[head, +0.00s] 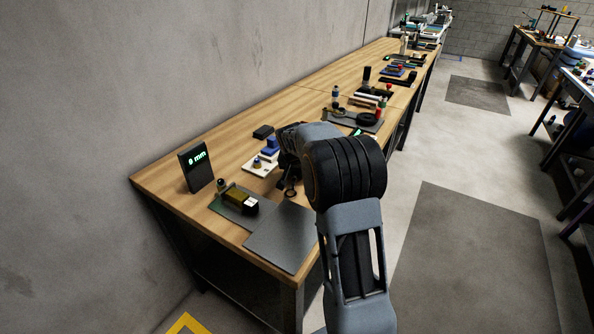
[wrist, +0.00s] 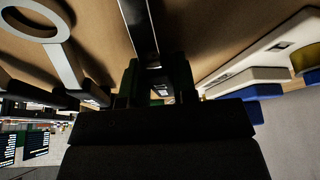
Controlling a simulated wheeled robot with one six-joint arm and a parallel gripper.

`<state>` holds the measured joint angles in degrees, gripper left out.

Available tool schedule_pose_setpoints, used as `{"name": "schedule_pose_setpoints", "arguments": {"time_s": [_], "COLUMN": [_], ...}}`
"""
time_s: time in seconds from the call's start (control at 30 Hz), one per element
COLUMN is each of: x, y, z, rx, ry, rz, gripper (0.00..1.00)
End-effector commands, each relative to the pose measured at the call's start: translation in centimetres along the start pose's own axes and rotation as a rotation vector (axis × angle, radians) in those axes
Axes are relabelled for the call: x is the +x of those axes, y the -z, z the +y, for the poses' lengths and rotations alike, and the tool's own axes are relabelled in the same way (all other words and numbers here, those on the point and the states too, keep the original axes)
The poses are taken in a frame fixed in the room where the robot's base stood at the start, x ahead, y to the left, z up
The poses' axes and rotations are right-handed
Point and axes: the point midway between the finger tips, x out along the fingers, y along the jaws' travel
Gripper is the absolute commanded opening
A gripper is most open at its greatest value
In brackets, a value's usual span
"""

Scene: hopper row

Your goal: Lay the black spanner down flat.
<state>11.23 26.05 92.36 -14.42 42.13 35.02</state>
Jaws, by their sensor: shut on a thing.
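My gripper (wrist: 158,85) is shut on a long, narrow dark bar with a shiny edge, which appears to be the black spanner (wrist: 141,28). The bar runs from between the fingers out of the top of the wrist view, so its far end is hidden. In the head view my gripper (head: 289,160) is low over the wooden bench (head: 225,147), mostly hidden behind my arm. A dark ring shape (head: 291,191) shows just below it there. I cannot tell whether the held bar touches the bench.
A grey ring-ended tool (wrist: 62,55) is left of the fingers in the wrist view. A white block with blue parts (head: 258,165) stands close left of my gripper. A display (head: 195,166) reads 9 mm. A bare grey mat (head: 283,238) lies at the bench's near end.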

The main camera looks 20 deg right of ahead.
Motion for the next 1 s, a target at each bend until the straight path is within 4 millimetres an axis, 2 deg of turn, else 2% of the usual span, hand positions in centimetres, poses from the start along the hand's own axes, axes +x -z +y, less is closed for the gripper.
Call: {"name": "schedule_pose_setpoints", "arguments": {"time_s": [0.13, 0.17, 0.47, 0.77, 0.87, 1.0], "x": [0.0, 0.0, 0.0, -0.4, -1.5, -4.2], "y": [0.0, 0.0, 0.0, 0.0, 0.1, 0.1], "z": [0.0, 0.0, 0.0, 0.0, 0.0, -0.1], "rx": [0.000, 0.000, 0.000, 0.000, 0.000, 0.000], "ry": [0.000, 0.000, 0.000, 0.000, 0.001, 0.002], "rz": [0.000, 0.000, 0.000, 0.000, 0.002, 0.003], "gripper": [0.00, 0.28, 0.56, 0.56, 0.56, 0.56]}}
